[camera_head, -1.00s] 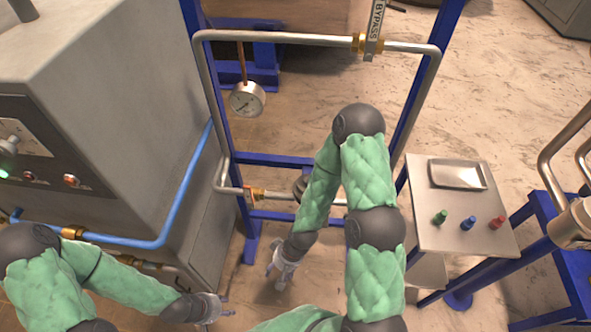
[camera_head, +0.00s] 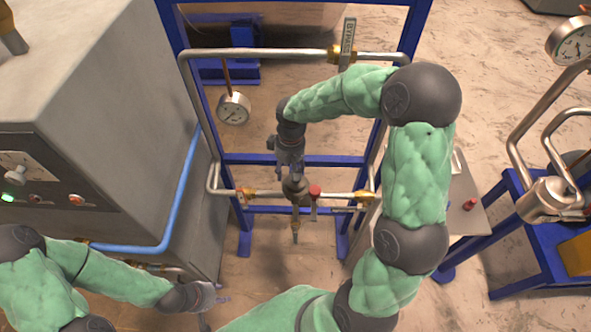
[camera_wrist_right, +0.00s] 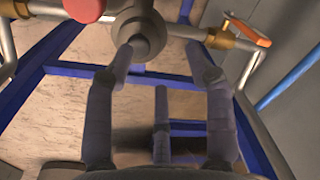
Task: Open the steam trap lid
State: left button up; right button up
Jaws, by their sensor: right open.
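The steam trap (camera_head: 295,188) is the dark, rounded body in the middle of the low horizontal pipe in the head view. In the right wrist view its round grey lid (camera_wrist_right: 143,38) shows at the top centre. My right gripper (camera_head: 293,168) is just above the trap in the head view and covers part of it. In the wrist view my right gripper (camera_wrist_right: 162,58) is open, with its fingers to either side below the lid; contact cannot be told. My left gripper (camera_head: 212,297) is low on the left, away from the trap; its jaws are too small to read.
A red knob (camera_head: 314,191) sits right of the trap. Brass valves (camera_head: 243,196) flank it on the pipe. A blue frame (camera_head: 262,160), a gauge (camera_head: 233,108) and a BYPASS valve (camera_head: 347,45) surround it. A grey cabinet (camera_head: 100,90) stands left; a small table lies behind my right arm.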

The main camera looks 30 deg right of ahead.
notch_tip(320, 180, up, 4)
send_over(296, 185)
jog(key=shift+h, duration=0.4)
jog(key=f, duration=1)
jog(key=shift+w+d+f+b, duration=0.1)
jog(key=shift+w+f+b, duration=0.05)
jog(key=shift+w+b, duration=0.2)
grip_shut()
